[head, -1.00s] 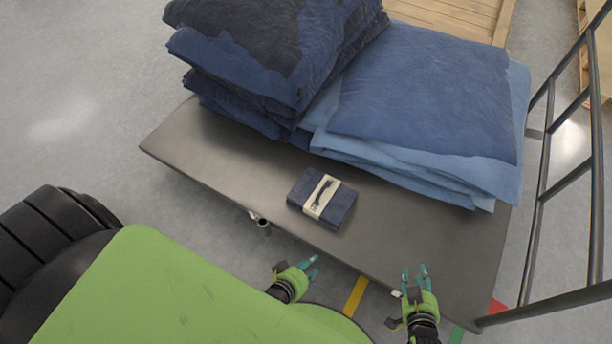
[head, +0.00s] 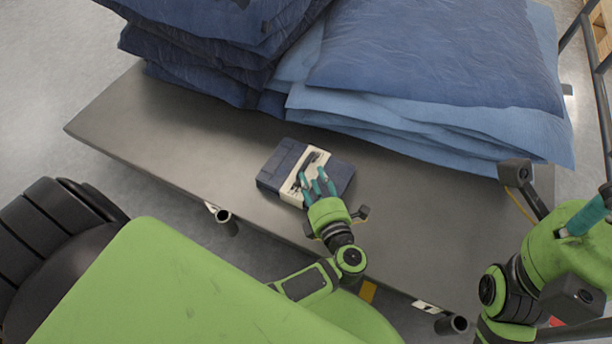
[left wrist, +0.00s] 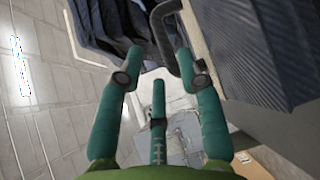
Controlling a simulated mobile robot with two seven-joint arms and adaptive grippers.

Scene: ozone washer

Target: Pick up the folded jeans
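The folded jeans (head: 275,170) are a small dark blue bundle with a cream paper band (head: 300,180), lying flat on the grey cart top. My left gripper (head: 316,180) is over the bundle's near side in the head view and covers part of the band. My right gripper (head: 590,215) is at the right edge, raised, with a teal finger visible and the rest cut off.
A dark blue fabric stack (head: 215,65) and a lighter blue stack (head: 430,60) stand at the back of the cart (head: 180,140). The cart top is clear left and right of the bundle. A metal rail (head: 602,90) rises at the right.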

